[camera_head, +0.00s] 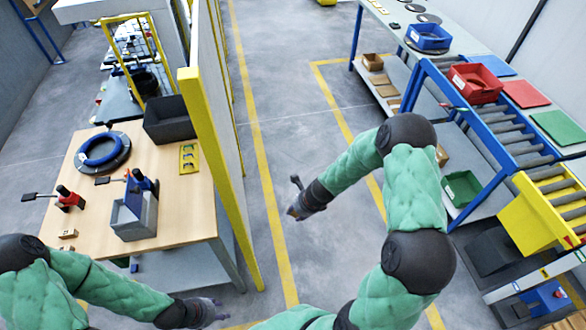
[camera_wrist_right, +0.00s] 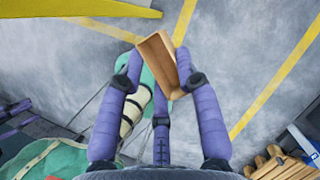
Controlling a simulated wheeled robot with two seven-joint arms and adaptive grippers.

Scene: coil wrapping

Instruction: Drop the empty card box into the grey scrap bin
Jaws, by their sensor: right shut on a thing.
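The card box (camera_wrist_right: 155,62) is brown and open-topped, and its inside looks empty. My right gripper (camera_wrist_right: 158,75) is shut on it, with purple fingers on either side, above the floor. In the head view this gripper (camera_head: 300,202) hangs over the aisle; the box cannot be made out there. A dark grey bin (camera_head: 492,250) stands on the floor at the right, and another dark grey bin (camera_head: 170,120) stands on the wooden table; I cannot tell which is the scrap bin. My left gripper (camera_head: 207,312) is at the bottom; its fingers are too small to judge.
A tall yellow-edged partition (camera_head: 215,160) stands between the wooden table (camera_head: 185,215) and the aisle. A roller conveyor (camera_head: 500,130) with red and blue bins lies at the right, with a yellow chute (camera_head: 535,215). The aisle floor (camera_head: 290,120) is clear.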

